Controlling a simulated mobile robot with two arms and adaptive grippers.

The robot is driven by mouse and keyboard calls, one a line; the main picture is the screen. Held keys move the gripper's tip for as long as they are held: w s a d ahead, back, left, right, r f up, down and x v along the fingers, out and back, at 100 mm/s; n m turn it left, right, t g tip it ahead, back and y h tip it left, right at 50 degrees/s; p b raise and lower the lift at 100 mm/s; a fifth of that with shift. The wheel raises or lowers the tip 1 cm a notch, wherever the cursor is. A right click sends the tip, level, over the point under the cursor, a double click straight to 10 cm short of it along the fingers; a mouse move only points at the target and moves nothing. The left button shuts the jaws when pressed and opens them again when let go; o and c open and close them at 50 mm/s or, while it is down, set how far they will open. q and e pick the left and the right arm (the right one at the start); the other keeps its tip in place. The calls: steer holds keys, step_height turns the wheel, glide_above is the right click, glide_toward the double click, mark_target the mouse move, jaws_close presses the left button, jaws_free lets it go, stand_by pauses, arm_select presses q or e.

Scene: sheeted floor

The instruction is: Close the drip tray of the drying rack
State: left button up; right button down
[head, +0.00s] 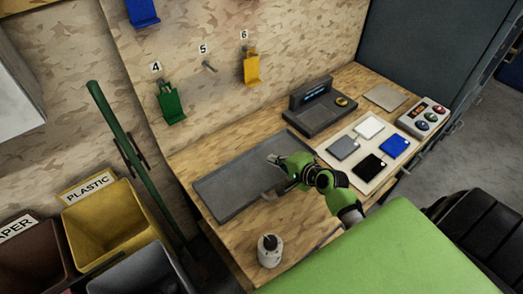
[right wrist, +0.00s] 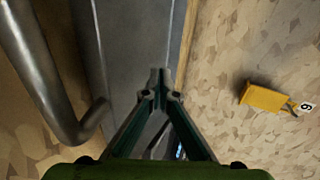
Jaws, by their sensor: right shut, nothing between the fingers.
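I cannot make out a drying rack or a drip tray as such in either view. My right gripper (head: 273,158) is shut and empty over a flat dark grey slab (head: 225,190) on the wooden workbench. In the right wrist view its fingertips (right wrist: 158,76) meet in front of the grey surface (right wrist: 128,40). A bent metal tube (right wrist: 40,75) shows close by on the left of that view, apart from the fingers. I cannot tell what the tube belongs to. My left gripper is not in view.
A dark console (head: 320,110), a board (head: 360,170) with coloured squares and a button box (head: 423,117) stand to the right on the bench. Bins, including a yellow one (head: 105,225), stand left. Coloured holders hang on the wall.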

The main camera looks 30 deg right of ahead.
mark_target(256, 149)
steer(key=x, duration=0.3)
steer(key=shift+w+a, duration=0.1)
steer(key=shift+w, duration=0.05)
steer(key=shift+w+a+r+p, duration=0.1)
steer(key=shift+w+p, duration=0.3)
steer(key=shift+w, duration=0.7)
steer(key=shift+w+a, duration=0.1)
steer(key=shift+w, duration=0.6)
steer(key=w+b, duration=0.2)
steer(key=w, duration=0.3)
steer(key=w+a+b, duration=0.1)
steer(key=w+b, duration=0.1)
steer(key=w, duration=0.3)
steer(key=w+a+b, duration=0.1)
steer(key=w+b, duration=0.1)
steer(key=w, duration=0.3)
steer(key=shift+w+a+f, duration=0.15)
steer(key=shift+w+f, duration=0.1)
steer(key=shift+w, duration=0.05)
steer(key=shift+w+r+b, duration=0.1)
steer(key=shift+w+b, duration=0.2)
steer(key=shift+w, duration=0.2)
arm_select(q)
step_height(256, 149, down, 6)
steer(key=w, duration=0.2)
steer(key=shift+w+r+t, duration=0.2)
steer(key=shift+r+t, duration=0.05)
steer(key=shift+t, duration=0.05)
arm_select(e)
steer(key=shift+r, duration=0.15)
